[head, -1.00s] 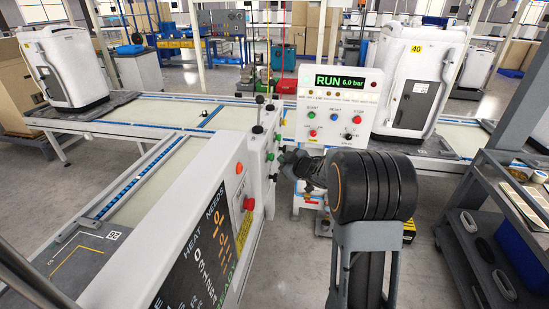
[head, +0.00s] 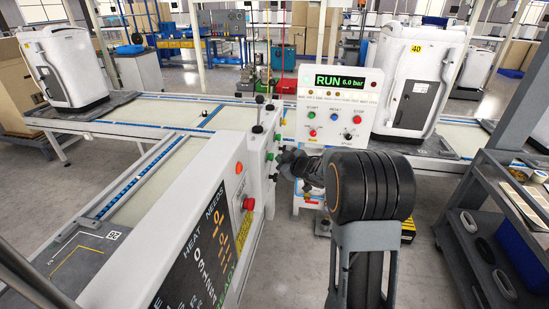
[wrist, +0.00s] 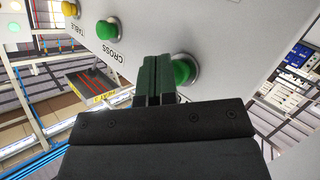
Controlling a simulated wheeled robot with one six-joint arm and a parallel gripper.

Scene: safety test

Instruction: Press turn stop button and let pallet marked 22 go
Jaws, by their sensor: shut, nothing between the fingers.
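My gripper (wrist: 157,80) is shut and empty. In the wrist view its fingertips are in front of the white panel, near a green button (wrist: 184,70) at their right; I cannot tell whether they touch it. Another green button marked CROSS (wrist: 107,28) is up and left, and a yellow button marked TABLE (wrist: 70,9) is beyond it. In the head view my gripper (head: 281,162) is beside the end face of the white console (head: 190,225). No button label reading turn stop is legible. A dark pallet (head: 85,262) at lower left bears a small number label (head: 113,235), too small to read surely.
A control box (head: 335,108) shows RUN 6.0 bar. A white machine marked 40 (head: 420,80) stands on the conveyor at right, another white machine (head: 68,68) at left. A red button (head: 249,204) sits on the console. A grey shelf rack (head: 480,250) stands at right.

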